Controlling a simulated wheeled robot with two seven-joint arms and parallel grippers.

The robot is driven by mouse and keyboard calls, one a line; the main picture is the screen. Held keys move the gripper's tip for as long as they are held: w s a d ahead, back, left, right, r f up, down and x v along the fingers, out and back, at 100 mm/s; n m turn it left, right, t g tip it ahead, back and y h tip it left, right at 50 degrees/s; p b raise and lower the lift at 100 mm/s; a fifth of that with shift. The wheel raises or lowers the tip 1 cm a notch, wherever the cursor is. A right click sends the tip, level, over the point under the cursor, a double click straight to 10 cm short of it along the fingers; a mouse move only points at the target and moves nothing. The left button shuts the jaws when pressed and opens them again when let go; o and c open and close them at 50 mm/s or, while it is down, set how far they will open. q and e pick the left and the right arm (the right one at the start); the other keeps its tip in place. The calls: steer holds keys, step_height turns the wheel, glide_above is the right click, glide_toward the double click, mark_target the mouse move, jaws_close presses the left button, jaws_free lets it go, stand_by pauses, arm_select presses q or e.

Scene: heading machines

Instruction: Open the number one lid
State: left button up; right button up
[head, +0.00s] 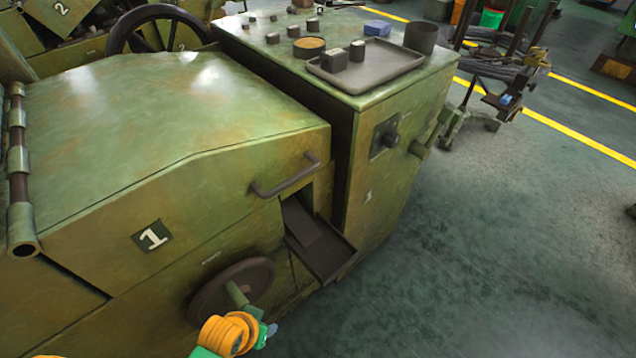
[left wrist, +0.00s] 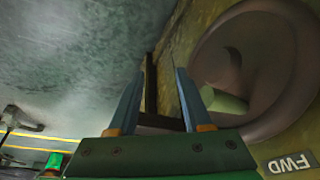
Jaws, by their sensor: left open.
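The number one lid (head: 170,120) is a large worn green cover with a white "1" plate (head: 153,236) on its front. It appears shut, with its hinge tube (head: 18,170) along the left. A dark bar handle (head: 285,177) sits at its right front edge. My left gripper (head: 266,330) is low in the head view, below the handle and close beside the handwheel (head: 232,288). In the left wrist view the left gripper (left wrist: 158,76) has its two fingers apart, with nothing held. The handwheel (left wrist: 262,60) is right of the fingers there. My right gripper is out of view.
A dark chute (head: 320,250) juts out below the handle. The taller cabinet right of the lid carries a tray (head: 366,68) with small blocks and a dark cup (head: 421,37). A FWD plate (left wrist: 288,163) is near the handwheel. Open floor (head: 500,250) lies to the right.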

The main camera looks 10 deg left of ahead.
arm_select(q)
steer(key=w+d+r+t+h+b, duration=0.15)
steer(key=w+r+t, duration=0.3)
steer(key=w, duration=0.45)
steer(key=n+t+h+b, duration=0.1)
steer(key=n+t+h, duration=0.3)
steer(key=t+h, duration=0.5)
glide_toward(293, 177)
steer(key=w+d+f+t+y, duration=0.1)
steer(key=w+d+t+y, duration=0.1)
steer(key=shift+t, duration=0.25)
steer(key=x, duration=0.6)
steer(key=shift+w+d, duration=0.1)
steer(key=shift+d, duration=0.1)
steer(key=shift+w+d+r, duration=0.15)
steer(key=shift+w+d, duration=0.1)
steer(key=shift+w, duration=0.2)
jaws_close()
